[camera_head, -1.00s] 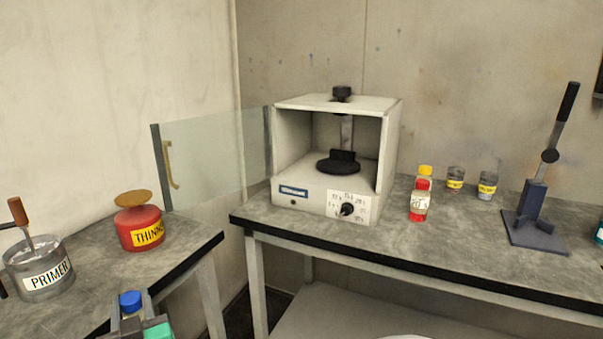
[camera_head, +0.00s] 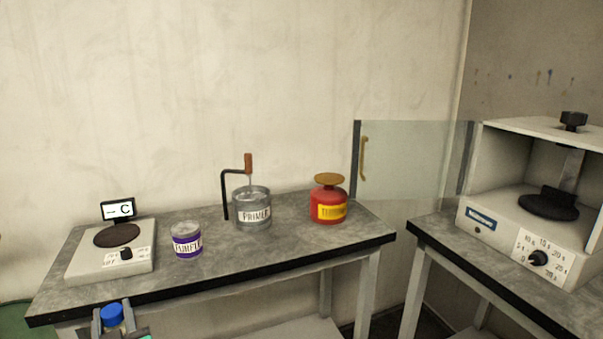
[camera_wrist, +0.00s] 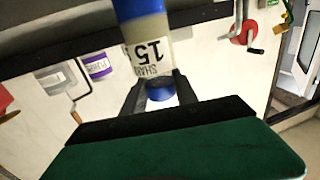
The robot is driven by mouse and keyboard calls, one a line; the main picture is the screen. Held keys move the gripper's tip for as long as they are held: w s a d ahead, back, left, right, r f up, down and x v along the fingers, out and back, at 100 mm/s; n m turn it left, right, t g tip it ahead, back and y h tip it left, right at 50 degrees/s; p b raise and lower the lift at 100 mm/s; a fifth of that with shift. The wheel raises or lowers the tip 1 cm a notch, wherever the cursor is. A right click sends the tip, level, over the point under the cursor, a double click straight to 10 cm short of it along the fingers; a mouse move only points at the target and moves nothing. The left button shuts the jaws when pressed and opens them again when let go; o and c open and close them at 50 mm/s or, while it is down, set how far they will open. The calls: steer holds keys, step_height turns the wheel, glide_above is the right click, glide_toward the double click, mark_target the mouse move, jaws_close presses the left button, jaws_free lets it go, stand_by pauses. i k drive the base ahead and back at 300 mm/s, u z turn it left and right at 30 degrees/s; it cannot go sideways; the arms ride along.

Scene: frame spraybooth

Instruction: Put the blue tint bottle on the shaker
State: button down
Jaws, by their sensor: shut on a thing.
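My gripper (camera_head: 112,324) is at the bottom left of the head view, shut on the blue tint bottle, whose blue cap (camera_head: 112,314) shows between the fingers. In the wrist view the bottle (camera_wrist: 148,45) appears upside down between the fingers, with a pale label reading 15. The shaker (camera_head: 505,235) stands at the right edge of the head view, on the right bench. It is a pale box with a dial, a black round plate (camera_head: 548,206) and a black knob above. Its glass door (camera_head: 415,160) is swung open to the left. The plate looks empty.
The left bench (camera_head: 300,245) holds a scale (camera_head: 105,262), a purple-labelled can (camera_head: 187,245), a primer can (camera_head: 252,212) and a red thinner can (camera_head: 328,205). A gap separates it from the right bench (camera_head: 435,228). The open door's edge stands near the thinner can.

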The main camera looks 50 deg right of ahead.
mark_target(549, 205)
steer(key=k, duration=0.75)
steer(key=z, duration=1.7)
steer(key=i, duration=0.1)
steer(key=u, duration=0.15)
